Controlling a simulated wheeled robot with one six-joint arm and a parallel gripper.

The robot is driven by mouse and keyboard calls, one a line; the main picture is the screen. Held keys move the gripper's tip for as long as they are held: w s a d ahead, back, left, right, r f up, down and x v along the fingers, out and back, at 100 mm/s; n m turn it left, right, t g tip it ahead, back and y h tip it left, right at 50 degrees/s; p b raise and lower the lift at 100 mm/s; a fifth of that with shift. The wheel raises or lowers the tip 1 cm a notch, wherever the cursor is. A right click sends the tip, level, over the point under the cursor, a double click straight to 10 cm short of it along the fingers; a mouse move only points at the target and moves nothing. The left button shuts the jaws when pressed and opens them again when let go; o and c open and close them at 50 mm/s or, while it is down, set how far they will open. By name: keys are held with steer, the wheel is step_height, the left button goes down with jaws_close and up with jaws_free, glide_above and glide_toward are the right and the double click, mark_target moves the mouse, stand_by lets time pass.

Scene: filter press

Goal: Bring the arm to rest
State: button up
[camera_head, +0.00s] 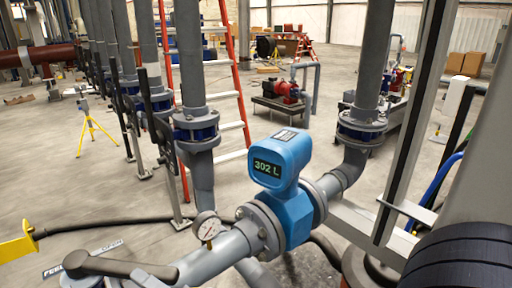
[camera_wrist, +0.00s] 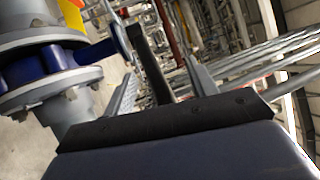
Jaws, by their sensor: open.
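In the wrist view my gripper (camera_wrist: 160,67) is open, its two grey fingers pointing up the picture and standing apart beyond a dark crossbar. A black lever (camera_wrist: 147,62) shows between the fingers in the picture, rising beside a blue valve body (camera_wrist: 35,65). I cannot tell whether either finger touches the lever. I see nothing held. The gripper cannot be made out in the head view.
Grey vertical pipes (camera_head: 187,60), an orange ladder (camera_head: 240,80) and a yellow tripod (camera_head: 86,125) stand behind. Open concrete floor lies left of centre.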

steer(key=w+b, duration=0.1)
steer(key=w, duration=0.8)
steer(key=shift+d, duration=0.2)
steer(key=shift+w, duration=0.1)
